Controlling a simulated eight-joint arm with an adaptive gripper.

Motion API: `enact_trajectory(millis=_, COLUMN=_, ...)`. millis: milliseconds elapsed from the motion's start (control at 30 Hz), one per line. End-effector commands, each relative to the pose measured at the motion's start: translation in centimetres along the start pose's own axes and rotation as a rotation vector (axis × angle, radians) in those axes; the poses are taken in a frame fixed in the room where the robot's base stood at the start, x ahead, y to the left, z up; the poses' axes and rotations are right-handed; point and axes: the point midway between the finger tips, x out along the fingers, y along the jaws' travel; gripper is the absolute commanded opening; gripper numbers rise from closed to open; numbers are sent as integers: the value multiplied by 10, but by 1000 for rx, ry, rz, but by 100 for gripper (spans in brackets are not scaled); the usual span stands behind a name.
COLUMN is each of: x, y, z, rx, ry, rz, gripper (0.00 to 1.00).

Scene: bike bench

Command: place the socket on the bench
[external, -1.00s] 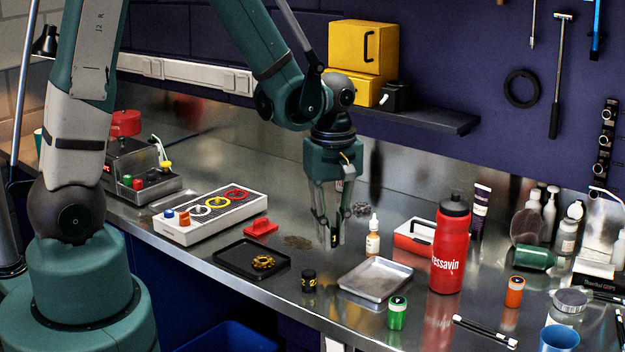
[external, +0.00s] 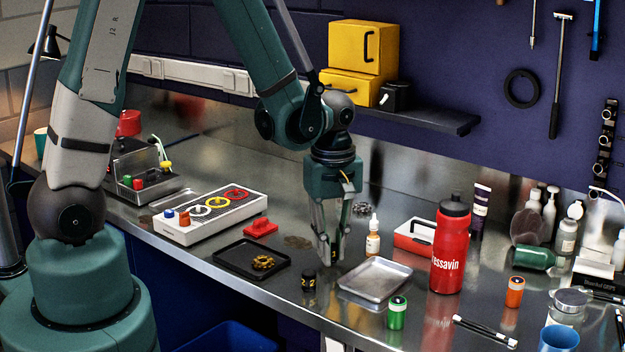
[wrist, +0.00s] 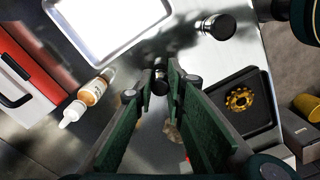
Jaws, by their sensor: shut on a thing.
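My gripper (external: 331,258) is shut on a small black socket (wrist: 161,81) with a yellow mark. The fingers point down low over the metal bench (external: 300,318), between the black tray and the silver tray. The fingers largely hide the socket in the external view; I cannot tell whether it touches the bench. A second black socket with yellow digits (external: 308,281) stands upright on the bench, just left of and in front of my fingertips. It also shows in the wrist view (wrist: 217,26).
A black tray (external: 228,258) with a gold cog lies to the left. An empty silver tray (external: 375,280) lies to the right. A dropper bottle (external: 373,240) stands close behind, right of the fingers. A red bottle (external: 450,250) and green can (external: 397,313) stand farther right.

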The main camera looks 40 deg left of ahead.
Motion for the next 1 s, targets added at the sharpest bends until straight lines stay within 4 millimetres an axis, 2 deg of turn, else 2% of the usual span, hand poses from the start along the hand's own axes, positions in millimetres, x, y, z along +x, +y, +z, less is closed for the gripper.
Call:
enact_trajectory(millis=200, x=12, y=0, z=0, rx=0, ry=0, rz=0, gripper=1)
enact_trajectory(millis=733, x=17, y=0, z=0, rx=0, ry=0, rz=0, gripper=1)
enact_trajectory(millis=767, x=16, y=0, z=0, rx=0, ry=0, rz=0, gripper=17)
enact_trajectory(millis=833, x=15, y=0, z=0, rx=0, ry=0, rz=0, gripper=26)
enact_trajectory(millis=1000, x=15, y=0, z=0, rx=0, ry=0, rz=0, gripper=28)
